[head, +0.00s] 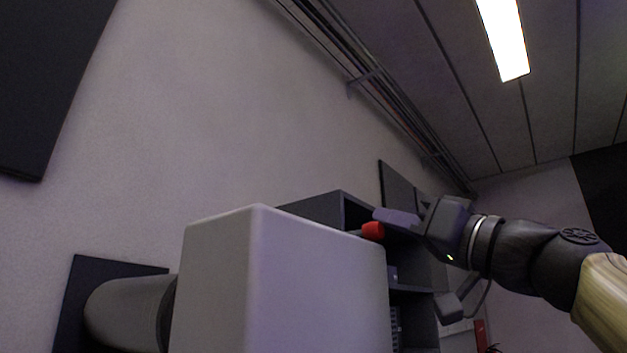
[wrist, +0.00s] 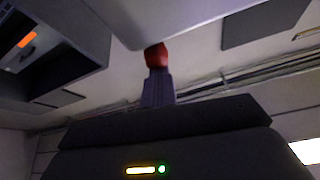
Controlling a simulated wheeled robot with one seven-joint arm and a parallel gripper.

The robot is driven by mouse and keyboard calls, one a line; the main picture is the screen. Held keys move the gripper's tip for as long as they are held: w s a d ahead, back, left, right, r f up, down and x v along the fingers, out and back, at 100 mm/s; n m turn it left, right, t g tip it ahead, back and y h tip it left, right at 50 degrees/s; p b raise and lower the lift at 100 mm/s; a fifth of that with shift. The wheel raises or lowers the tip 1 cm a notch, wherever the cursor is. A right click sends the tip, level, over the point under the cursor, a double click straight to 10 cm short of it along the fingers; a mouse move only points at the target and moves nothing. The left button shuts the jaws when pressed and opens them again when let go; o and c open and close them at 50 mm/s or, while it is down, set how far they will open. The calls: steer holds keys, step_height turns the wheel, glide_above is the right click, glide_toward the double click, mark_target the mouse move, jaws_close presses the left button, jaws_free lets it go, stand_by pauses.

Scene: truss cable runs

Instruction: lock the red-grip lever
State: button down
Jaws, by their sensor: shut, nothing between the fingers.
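The lever's red grip (head: 372,231) shows at the upper right edge of a light grey box (head: 285,285). It also shows in the wrist view (wrist: 156,56), where it hangs just below the box's pale face. The rest of the lever is hidden. My gripper (head: 385,215) is shut and empty, with its fingertips right beside the red grip. In the wrist view its narrow fingers (wrist: 157,88) point at the grip and overlap its lower end. I cannot tell whether they touch it.
A dark open-fronted shelf unit (head: 405,290) stands behind the box. A thick grey cylinder (head: 130,312) joins the box's left side near a dark wall plate. Cable runs (head: 385,90) follow the upper wall under the ceiling.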

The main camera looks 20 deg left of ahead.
steer(key=shift+f, duration=0.15)
step_height(320, 180, up, 4)
steer(key=d+p, duration=0.1)
steer(key=p, duration=0.3)
steer(key=b+v, duration=0.6)
steer(key=v, duration=0.3)
steer(key=shift+w+d+f+b, duration=0.25)
steer(key=shift+f+b, duration=0.1)
steer(key=shift+f, duration=0.2)
steer(key=shift+s, duration=0.1)
